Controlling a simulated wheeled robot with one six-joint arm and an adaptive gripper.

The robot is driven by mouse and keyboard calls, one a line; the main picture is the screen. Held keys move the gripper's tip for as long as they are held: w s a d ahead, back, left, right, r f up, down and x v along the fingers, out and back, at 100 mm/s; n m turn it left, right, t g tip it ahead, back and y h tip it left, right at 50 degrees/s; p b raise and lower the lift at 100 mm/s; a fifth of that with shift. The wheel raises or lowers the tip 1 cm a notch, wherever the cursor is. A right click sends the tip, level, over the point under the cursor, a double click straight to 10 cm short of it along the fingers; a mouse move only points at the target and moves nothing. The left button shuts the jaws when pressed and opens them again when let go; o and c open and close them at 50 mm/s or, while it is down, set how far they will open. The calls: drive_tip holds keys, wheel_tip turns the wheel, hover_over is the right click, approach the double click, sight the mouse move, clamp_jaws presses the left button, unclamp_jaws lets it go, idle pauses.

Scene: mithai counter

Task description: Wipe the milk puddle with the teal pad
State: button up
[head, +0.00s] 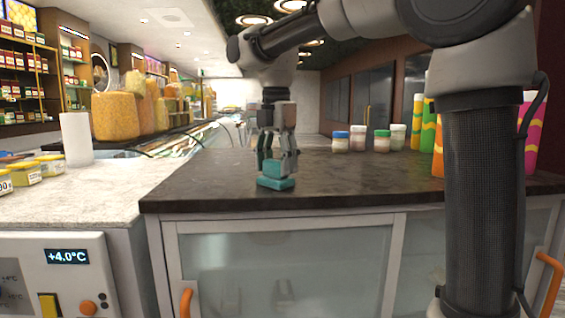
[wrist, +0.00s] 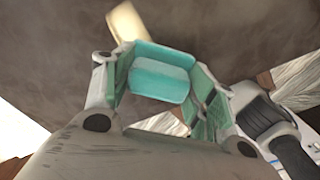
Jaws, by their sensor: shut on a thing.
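The teal pad (head: 276,183) is a small block with a raised grip on top, at the front of the dark counter (head: 350,185). My gripper (head: 277,162) points down and is shut on the pad's grip. In the wrist view, the pad (wrist: 160,78) sits between the two fingers (wrist: 162,88). I cannot tell whether its underside touches the counter. I cannot make out the puddle in the head view.
Several small lidded jars (head: 357,138) stand at the back of the dark counter, with tall colourful packs (head: 425,125) to their right. The pale counter (head: 75,187) at left holds yellow tubs (head: 27,174) and a white roll (head: 76,139).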

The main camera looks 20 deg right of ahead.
drive_tip(key=shift+w+d+r, duration=0.1)
drive_tip(key=shift+w+d, duration=0.1)
drive_tip(key=shift+w, duration=1.1)
drive_tip(key=shift+w+d, duration=0.25)
drive_tip(key=shift+w, duration=1)
drive_tip(key=shift+w+d+r, duration=0.1)
drive_tip(key=shift+w+d, duration=0.1)
drive_tip(key=shift+w, duration=1.1)
drive_tip(key=shift+w+d+f, duration=0.1)
drive_tip(key=shift+w+d, duration=0.1)
drive_tip(key=shift+w, duration=0.7)
drive_tip(key=shift+w+d+f, duration=0.1)
drive_tip(key=shift+w+d, duration=0.05)
drive_tip(key=shift+w, duration=0.7)
drive_tip(key=shift+r, duration=3)
wheel_tip(320, 180, up, 3)
drive_tip(key=shift+s, duration=0.1)
